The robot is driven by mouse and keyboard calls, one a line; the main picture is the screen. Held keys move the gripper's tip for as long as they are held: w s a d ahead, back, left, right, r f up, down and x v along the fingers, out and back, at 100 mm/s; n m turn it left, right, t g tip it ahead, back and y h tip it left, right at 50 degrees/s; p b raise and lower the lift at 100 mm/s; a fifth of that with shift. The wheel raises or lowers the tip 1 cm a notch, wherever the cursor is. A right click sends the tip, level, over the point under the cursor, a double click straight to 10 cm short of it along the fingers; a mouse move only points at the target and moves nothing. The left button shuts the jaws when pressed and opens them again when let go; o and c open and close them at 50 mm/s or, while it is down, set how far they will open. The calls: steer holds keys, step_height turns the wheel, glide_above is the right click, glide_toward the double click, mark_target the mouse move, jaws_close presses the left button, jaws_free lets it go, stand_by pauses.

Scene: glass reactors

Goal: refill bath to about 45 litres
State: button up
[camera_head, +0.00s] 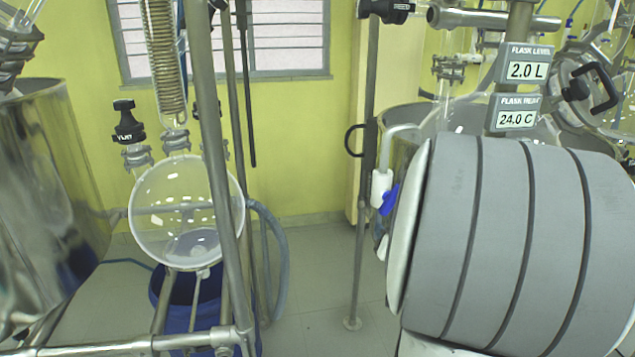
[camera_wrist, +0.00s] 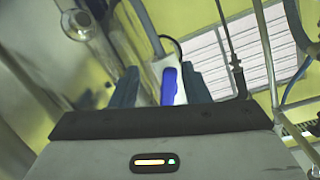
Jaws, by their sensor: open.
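A white tap with a blue handle (camera_head: 389,199) sits at the side of the steel bath (camera_head: 402,118), at centre right in the head view. In the wrist view my gripper (camera_wrist: 160,76) is open, its two blue-grey fingers spread on either side of the blue handle (camera_wrist: 170,86) and white tap body (camera_wrist: 158,66). I cannot tell whether a finger touches the handle. In the head view my fingers are hidden behind my large grey arm link, which also covers much of the bath. Its water level is not visible.
Two displays (camera_head: 528,66) read flask level 2.0 L and a flask temperature of 24.0 C. A round glass flask (camera_head: 188,205) hangs in a steel frame at left. Another steel vessel (camera_head: 45,180) stands far left. Bare floor shows between the frames.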

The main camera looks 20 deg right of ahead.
mark_target(390, 199)
step_height(390, 199, up, 4)
steer(key=s+d+t+p, duration=0.1)
steer(key=s+d+t, duration=0.1)
steer(key=p+x, duration=0.7)
steer(key=p, duration=0.2)
steer(key=shift+w+a+r+m+t+y, duration=0.15)
steer(key=shift+w+r+m+t+y, duration=0.15)
steer(key=shift+r+m+t, duration=0.15)
steer(key=c, duration=0.8)
steer(key=shift+a, duration=0.1)
steer(key=shift+c, duration=0.2)
